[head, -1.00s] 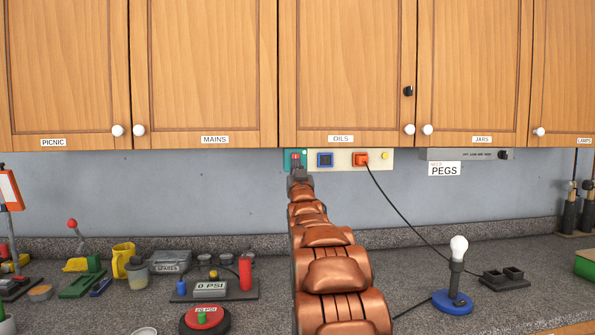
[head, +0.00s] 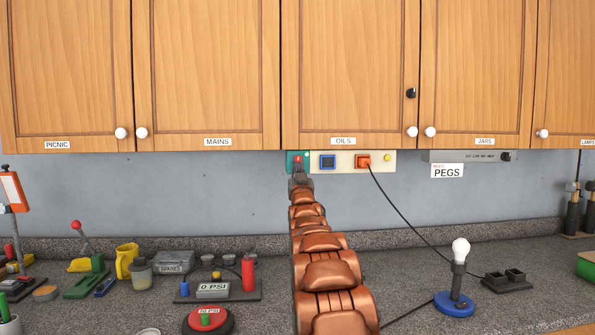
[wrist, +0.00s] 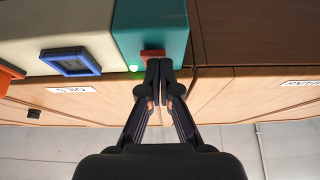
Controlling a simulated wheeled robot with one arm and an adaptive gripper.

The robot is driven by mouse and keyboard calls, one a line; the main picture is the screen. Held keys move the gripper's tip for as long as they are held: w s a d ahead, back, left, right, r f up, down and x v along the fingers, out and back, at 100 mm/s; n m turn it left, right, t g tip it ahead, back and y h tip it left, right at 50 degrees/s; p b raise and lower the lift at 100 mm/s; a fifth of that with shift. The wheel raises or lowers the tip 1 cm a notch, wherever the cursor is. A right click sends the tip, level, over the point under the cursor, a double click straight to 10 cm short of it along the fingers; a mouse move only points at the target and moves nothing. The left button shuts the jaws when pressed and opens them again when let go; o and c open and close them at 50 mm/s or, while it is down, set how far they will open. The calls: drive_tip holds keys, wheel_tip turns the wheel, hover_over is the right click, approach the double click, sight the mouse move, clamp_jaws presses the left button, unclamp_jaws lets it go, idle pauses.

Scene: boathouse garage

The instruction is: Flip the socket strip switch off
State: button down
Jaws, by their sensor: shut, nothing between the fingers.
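The socket strip (head: 342,162) is mounted under the wall cabinets, with a teal end block at its left. A red switch (head: 297,159) sits on the teal block with a small lit green light beside it. The switch also shows in the wrist view (wrist: 152,54), where the image is upside down. My gripper (wrist: 159,66) is shut and empty, its fingertips right at the red switch; I cannot tell whether they touch it. In the head view my gripper (head: 299,176) is just below the switch, partly hidden by my arm.
A blue socket (head: 328,162) and an orange plug (head: 363,161) with a black cable are on the strip. The cable hangs toward a lamp with a blue base (head: 454,303). Cabinets (head: 342,75) overhang the strip.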

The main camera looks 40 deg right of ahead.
drive_tip(key=shift+w+d+f+t+h+b, duration=0.15)
drive_tip(key=shift+w+t+h+b, duration=0.2)
drive_tip(key=shift+b, duration=0.3)
drive_tip(key=shift+s, duration=0.1)
drive_tip(key=b+v, duration=0.5)
drive_tip(key=v, duration=0.8)
drive_tip(key=shift+f, duration=0.1)
idle(0.5)
